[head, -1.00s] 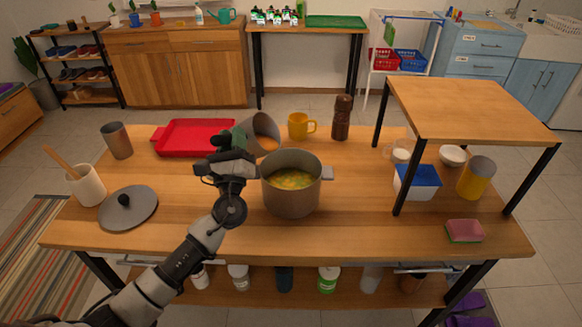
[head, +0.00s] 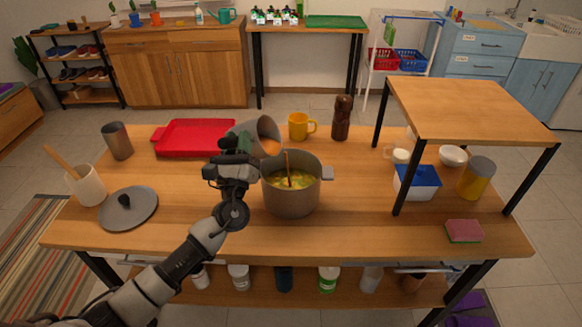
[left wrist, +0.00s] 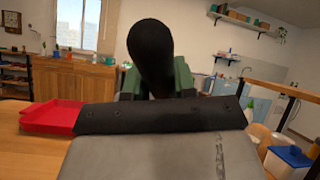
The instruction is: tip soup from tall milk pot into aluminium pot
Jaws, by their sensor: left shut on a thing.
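The tall milk pot (head: 267,130) is tilted to the right in the head view, its mouth toward the aluminium pot (head: 291,203). Orange-brown soup (head: 271,147) shows at its mouth, and a thin stream (head: 287,168) falls from it into the aluminium pot. The aluminium pot stands upright on the table and holds yellow-green soup (head: 296,180). My left gripper (head: 240,148) is shut on the milk pot, just left of and above the aluminium pot. In the left wrist view a dark handle (left wrist: 151,55) sits between the green fingers. My right gripper is not in view.
A red tray (head: 193,138) lies behind my left gripper. A yellow mug (head: 299,126) and a brown pepper mill (head: 342,119) stand behind the pots. A grey lid (head: 128,209) lies at left. A raised wooden shelf (head: 470,108) stands at right.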

